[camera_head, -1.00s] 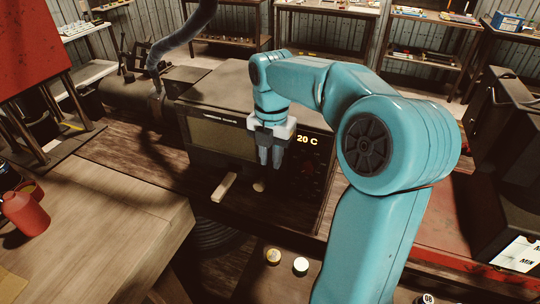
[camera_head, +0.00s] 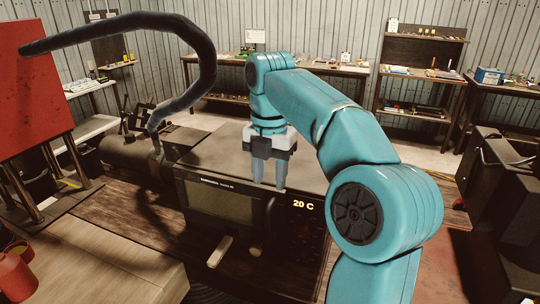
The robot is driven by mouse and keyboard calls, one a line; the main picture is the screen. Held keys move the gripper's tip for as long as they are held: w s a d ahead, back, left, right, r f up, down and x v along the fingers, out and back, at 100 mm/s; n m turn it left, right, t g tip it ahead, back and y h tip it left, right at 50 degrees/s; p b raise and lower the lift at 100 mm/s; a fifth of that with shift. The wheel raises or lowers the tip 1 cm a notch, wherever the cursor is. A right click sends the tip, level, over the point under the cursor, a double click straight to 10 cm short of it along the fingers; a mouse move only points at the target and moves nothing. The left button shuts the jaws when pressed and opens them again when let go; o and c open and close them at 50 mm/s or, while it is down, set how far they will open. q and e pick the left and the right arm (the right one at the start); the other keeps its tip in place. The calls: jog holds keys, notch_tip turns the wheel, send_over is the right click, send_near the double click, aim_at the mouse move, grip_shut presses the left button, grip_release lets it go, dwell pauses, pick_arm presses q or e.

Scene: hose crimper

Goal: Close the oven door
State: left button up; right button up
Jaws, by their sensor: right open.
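The dark oven (camera_head: 235,155) stands on the wooden bench in the middle of the view. A lit "20 C" display (camera_head: 303,205) is on the right of its front. The oven door (camera_head: 222,203), with a greyish window, looks about flush with the front, but I cannot tell whether it is fully shut. A dark vertical bar, apparently the handle (camera_head: 268,222), is at the door's right side. My right gripper (camera_head: 270,186) is open and empty, fingers pointing down near the oven's top front edge, above that bar. My left gripper is out of view.
A pale wooden bar (camera_head: 220,251) sticks out below the oven door. A wooden table (camera_head: 95,255) is at front left, with a red container (camera_head: 15,275) on it. A dark curved hose (camera_head: 200,50) arches at upper left. Shelves line the back wall.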

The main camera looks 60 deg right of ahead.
notch_tip(320, 180, up, 4)
jog(key=shift+f+p, duration=0.2)
jog(key=shift+p, duration=0.15)
jog(key=shift+d, duration=0.2)
jog(key=shift+s+a, duration=0.1)
jog(key=shift+a, duration=0.05)
